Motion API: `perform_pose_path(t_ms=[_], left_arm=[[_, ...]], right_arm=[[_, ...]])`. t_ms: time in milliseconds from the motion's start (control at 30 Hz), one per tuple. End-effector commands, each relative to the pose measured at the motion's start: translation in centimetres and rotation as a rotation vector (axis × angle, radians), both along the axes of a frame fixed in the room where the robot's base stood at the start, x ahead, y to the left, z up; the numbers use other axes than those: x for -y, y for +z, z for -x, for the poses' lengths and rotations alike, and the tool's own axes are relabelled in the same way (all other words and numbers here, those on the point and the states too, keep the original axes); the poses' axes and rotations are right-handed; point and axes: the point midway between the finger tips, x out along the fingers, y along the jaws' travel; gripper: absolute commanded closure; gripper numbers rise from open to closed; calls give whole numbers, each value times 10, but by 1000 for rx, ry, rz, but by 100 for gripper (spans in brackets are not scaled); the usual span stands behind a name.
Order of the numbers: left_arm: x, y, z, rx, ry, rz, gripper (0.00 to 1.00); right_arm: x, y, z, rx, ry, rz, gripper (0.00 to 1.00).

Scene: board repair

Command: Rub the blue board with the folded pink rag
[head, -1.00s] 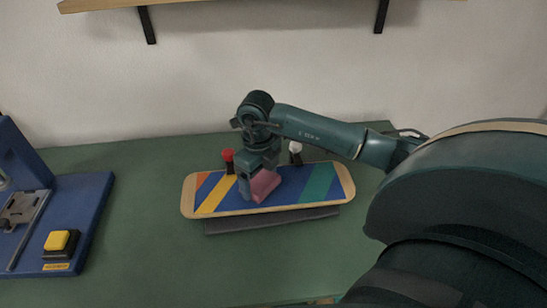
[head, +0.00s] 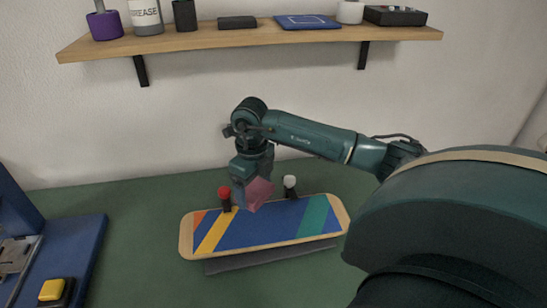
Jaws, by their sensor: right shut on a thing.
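The blue board (head: 270,231) has a pale wooden rim and orange, yellow and green stripes. It lies on a dark support on the green table. My right gripper (head: 252,192) is shut on the folded pink rag (head: 259,193), over the back edge of the board, left of its middle. The rag looks lifted off the board's face, though the gap is hard to judge. The gripper hides part of the rag. My left gripper is not in view.
A red-topped peg (head: 224,194) and a white-topped peg (head: 290,183) stand at the board's back edge. A blue fixture (head: 78,252) with a yellow button (head: 52,291) is at the left. A loaded wooden shelf (head: 240,38) hangs above. The green table (head: 130,215) is clear left of the board.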

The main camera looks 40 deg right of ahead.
Motion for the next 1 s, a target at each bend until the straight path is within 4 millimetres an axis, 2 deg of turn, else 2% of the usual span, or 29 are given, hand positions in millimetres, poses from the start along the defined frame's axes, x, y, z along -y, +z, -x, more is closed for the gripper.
perform_pose_path(t_ms=[33, 233, 1000], left_arm=[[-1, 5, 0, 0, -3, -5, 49], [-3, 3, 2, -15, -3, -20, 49], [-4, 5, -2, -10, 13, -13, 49]], right_arm=[[3, 8, 0, 0, -2, 0, 40], [10, 21, 0, 0, -5, 1, 40], [10, 22, 0, 0, -3, -1, 40]])
